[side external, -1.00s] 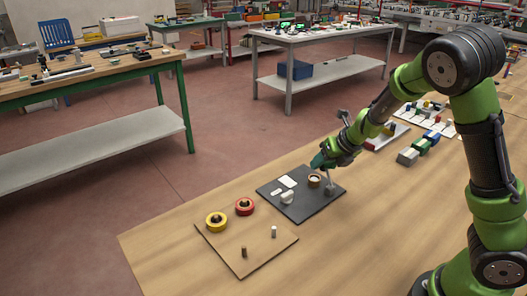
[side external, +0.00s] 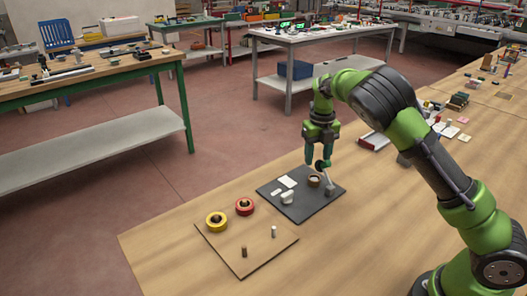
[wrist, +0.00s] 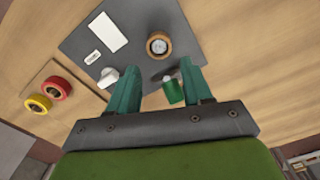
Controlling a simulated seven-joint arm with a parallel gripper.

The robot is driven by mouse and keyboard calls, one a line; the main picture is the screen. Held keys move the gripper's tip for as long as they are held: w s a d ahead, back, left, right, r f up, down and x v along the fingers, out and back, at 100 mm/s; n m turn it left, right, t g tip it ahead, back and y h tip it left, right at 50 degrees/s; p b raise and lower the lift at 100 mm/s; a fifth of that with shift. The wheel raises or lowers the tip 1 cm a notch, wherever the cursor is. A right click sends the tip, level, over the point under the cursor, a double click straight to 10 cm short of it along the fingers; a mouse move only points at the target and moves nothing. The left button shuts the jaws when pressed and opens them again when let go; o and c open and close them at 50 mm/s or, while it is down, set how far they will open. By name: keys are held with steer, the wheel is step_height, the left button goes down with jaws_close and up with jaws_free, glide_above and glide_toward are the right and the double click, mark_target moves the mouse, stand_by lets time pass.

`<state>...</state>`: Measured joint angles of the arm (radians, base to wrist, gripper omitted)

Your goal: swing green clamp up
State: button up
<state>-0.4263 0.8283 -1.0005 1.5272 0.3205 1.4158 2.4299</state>
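The green clamp shows in the wrist view as a green cylindrical grip (wrist: 173,91), between my fingers and close to the right one. In the side view a grey clamp lever (side external: 329,184) stands at the right part of a dark plate (side external: 302,211); its top end is dark and partly hidden by my fingers. My gripper (side external: 318,162) points down over that end with its teal fingers apart. In the wrist view my gripper (wrist: 157,68) is open, with no visible grip on the clamp. Whether a finger touches it, I cannot tell.
The dark plate carries a brown ring (wrist: 159,46), a white card (wrist: 107,32) and a white knob (wrist: 108,77). The front table area is clear.

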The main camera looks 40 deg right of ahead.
step_height(320, 180, up, 13)
steer(key=s+f+n, duration=0.1)
steer(key=n, duration=0.3)
steer(key=s+f+n, duration=0.1)
steer(key=n, duration=0.3)
steer(key=s+f+n, duration=0.1)
steer(key=n, duration=0.3)
steer(key=shift+s+d+f, duration=0.2)
steer(key=shift+s, duration=0.05)
steer(key=s+a+r+n+t+y, duration=0.1)
steer(key=s+a+r+n+t, duration=0.2)
steer(key=s+a+n, duration=0.4)
steer(key=s+a+r+n+t+y, duration=0.1)
steer(key=s+a+r+n+t, duration=0.2)
steer(key=s+n, duration=0.9)
steer(key=shift+s+a+n+t, duration=0.15)
steer(key=shift+a+n+t, duration=0.45)
steer(key=shift+a+n, duration=1.75)
